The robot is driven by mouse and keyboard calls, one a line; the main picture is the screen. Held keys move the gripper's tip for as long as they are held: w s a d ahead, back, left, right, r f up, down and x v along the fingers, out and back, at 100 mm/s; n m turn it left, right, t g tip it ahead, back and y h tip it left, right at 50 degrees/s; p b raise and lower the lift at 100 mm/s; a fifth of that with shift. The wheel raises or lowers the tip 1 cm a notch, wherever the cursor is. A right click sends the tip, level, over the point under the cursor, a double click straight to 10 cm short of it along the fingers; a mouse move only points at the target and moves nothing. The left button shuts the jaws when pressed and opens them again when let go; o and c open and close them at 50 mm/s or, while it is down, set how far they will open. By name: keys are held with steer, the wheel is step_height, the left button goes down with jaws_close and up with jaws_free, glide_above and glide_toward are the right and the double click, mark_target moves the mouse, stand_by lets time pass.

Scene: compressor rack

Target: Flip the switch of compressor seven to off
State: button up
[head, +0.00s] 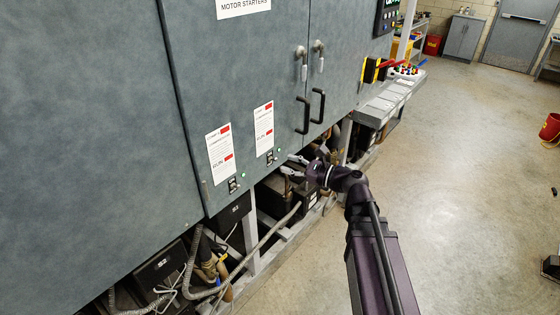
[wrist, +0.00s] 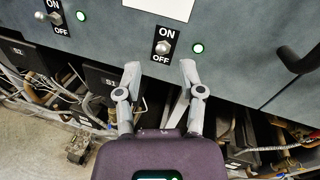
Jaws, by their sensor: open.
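Two toggle switches with ON above and OFF below sit low on the grey-blue cabinet. In the wrist view the right switch (wrist: 163,46) is just beyond my fingertips, roughly centred between them; the left switch (wrist: 54,17) is at the upper left. In the head view they are the small plates, the right one (head: 270,158) and the left one (head: 233,185). My gripper (head: 290,165) (wrist: 159,72) is open and empty, its two fingers spread. I cannot read which switch is compressor seven's, nor tell surely which way the levers point.
Green lights (wrist: 198,48) glow beside the switches. White labels (head: 220,152) hang above them. A black door handle (head: 317,105) protrudes to the right. Hoses, pipes and dark boxes (head: 160,264) fill the space under the cabinet. Open floor (head: 460,180) lies to the right.

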mark_target(277, 160)
steer(key=shift+x, duration=1.95)
